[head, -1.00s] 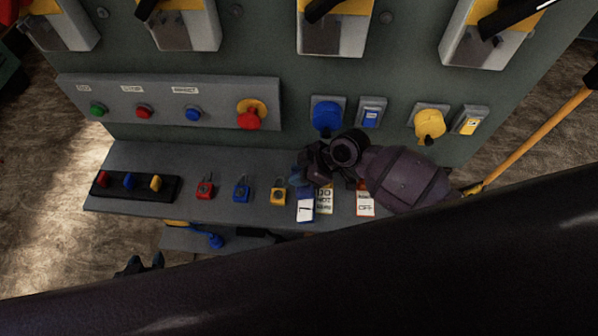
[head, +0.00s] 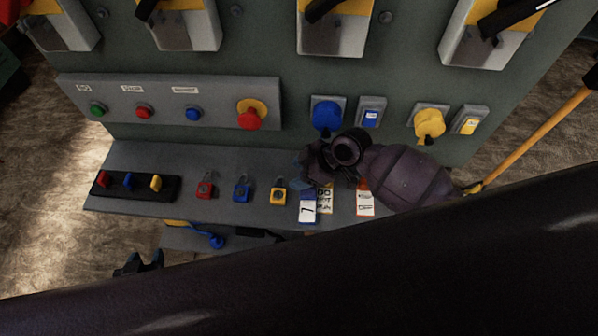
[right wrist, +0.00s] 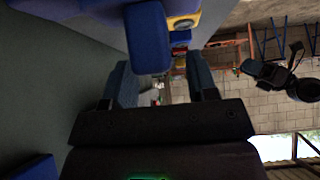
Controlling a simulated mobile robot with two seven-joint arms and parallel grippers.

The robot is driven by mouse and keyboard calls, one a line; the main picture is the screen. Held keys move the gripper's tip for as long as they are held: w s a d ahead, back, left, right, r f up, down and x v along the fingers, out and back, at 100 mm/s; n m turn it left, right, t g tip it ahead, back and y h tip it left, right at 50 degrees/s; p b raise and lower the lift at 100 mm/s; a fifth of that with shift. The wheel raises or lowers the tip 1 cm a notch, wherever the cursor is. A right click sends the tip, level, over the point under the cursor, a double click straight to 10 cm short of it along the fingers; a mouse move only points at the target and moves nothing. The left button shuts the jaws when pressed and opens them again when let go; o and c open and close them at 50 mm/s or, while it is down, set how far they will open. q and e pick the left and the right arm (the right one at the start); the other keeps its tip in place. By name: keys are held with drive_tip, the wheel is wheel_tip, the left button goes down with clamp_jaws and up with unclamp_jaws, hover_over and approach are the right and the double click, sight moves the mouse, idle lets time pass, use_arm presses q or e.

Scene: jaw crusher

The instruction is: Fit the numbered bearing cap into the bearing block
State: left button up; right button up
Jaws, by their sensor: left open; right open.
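No bearing cap or bearing block can be made out in either view. In the head view my right gripper (head: 312,168) is at the shelf, over the upper part of a white-and-blue tag marked 1 (head: 308,210); its fingers are mostly hidden by my wrist. In the right wrist view the right gripper (right wrist: 161,85) is open, its two fingers apart with nothing clearly held. My left gripper (head: 138,262) is open at the lower left, in front of the shelf and away from the objects.
The panel carries a blue rotary switch (head: 326,114), a yellow one (head: 429,123) and a red emergency button (head: 250,116). Red (head: 205,187), blue (head: 242,188) and yellow (head: 278,191) padlocks sit on the shelf (head: 140,160). My dark arm covers the lower right.

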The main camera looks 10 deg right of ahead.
drive_tip(key=v, duration=1.1)
drive_tip(key=s+d+f+m+t+h, duration=0.2)
drive_tip(key=s+d+f+m+t, duration=0.1)
drive_tip(key=m, duration=0.1)
drive_tip(key=s+d+f+m+t+h, duration=0.3)
drive_tip(key=s+d+m, duration=0.1)
drive_tip(key=s+d+f+m+t+h, duration=0.2)
drive_tip(key=s+d+m+t, duration=0.1)
drive_tip(key=m, duration=0.2)
drive_tip(key=shift+s+d+f+h, duration=0.15)
drive_tip(key=shift+s+f+h, duration=0.15)
drive_tip(key=shift+f, duration=0.1)
drive_tip(key=shift+o, duration=0.4)
drive_tip(key=shift+s+d, duration=0.25)
drive_tip(key=shift+s, duration=0.05)
drive_tip(key=shift+f, duration=0.1)
